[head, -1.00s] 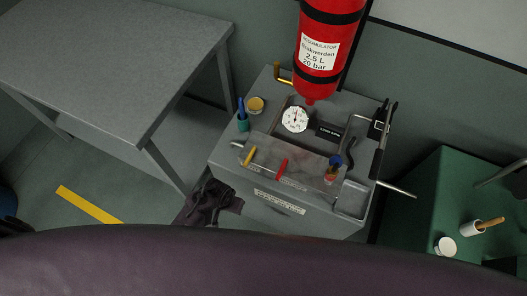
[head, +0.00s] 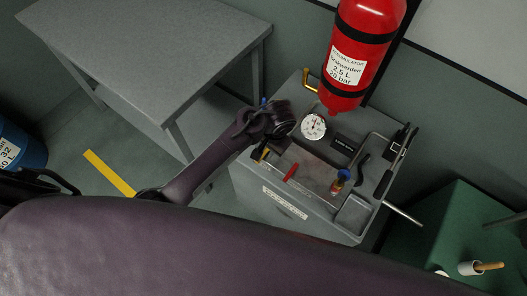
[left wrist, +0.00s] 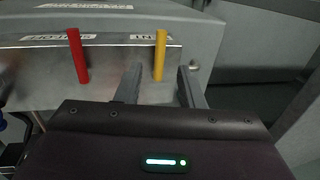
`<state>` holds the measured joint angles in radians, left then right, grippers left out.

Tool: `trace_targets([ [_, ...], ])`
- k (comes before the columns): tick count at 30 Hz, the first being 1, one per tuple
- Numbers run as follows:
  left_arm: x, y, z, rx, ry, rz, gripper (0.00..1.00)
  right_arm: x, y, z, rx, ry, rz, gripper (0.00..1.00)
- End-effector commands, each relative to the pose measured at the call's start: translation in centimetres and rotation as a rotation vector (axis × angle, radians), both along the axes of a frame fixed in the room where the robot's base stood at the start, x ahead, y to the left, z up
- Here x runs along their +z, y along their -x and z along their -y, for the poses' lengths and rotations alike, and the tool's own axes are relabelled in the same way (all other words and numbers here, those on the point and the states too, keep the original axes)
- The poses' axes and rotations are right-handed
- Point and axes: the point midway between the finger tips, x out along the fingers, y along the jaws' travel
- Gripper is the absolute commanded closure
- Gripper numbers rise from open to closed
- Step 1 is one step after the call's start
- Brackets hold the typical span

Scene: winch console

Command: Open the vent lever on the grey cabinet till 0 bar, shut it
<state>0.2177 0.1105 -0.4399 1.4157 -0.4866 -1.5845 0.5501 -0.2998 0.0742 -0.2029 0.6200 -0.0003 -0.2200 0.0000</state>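The grey cabinet (head: 325,218) stands right of centre in the head view, with a round white gauge (head: 313,126) on top; its needle is too small to read. A yellow lever (left wrist: 160,54) and a red lever (left wrist: 78,56) stick out of its metal panel; their labels are upside down and hard to read in the left wrist view. The red lever also shows in the head view (head: 291,172). My left gripper (left wrist: 159,76) is open, its fingers either side of the yellow lever's line, not closed on it. In the head view my left gripper (head: 276,144) partly hides that lever. My right gripper is not in view.
A red accumulator cylinder (head: 363,52) hangs above the cabinet's back. A bent metal rail and black handle (head: 383,184) stand at its right. A grey table (head: 150,60) is at the left, a green cabinet (head: 440,215) at the right.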

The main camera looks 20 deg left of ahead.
Motion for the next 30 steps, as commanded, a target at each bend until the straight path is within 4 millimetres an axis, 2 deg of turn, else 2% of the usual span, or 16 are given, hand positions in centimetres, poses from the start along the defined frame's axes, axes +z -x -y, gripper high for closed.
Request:
trace_targets([
  [3, -2.0, -0.2, -0.5, -0.001, -0.004, -0.001, 0.65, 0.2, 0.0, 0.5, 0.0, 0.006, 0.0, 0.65],
  [9, -4.5, -0.4, -0.9, -0.001, -0.001, 0.0, 0.65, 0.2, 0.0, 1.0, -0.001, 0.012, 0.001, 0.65],
  [13, -5.2, -0.4, -1.1, 0.0, 0.0, 0.0, 0.65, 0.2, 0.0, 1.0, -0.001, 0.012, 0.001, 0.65],
  [20, -5.3, -0.4, -1.0, 0.001, 0.001, 0.001, 0.65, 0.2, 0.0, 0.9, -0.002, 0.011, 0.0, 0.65],
  [28, -5.2, -0.4, -1.0, 0.001, 0.001, 0.001, 0.98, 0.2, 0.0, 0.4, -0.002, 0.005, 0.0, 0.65],
  [30, -5.2, -0.4, -1.0, 0.001, 0.001, 0.001, 1.0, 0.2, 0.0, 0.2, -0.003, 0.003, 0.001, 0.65],
])
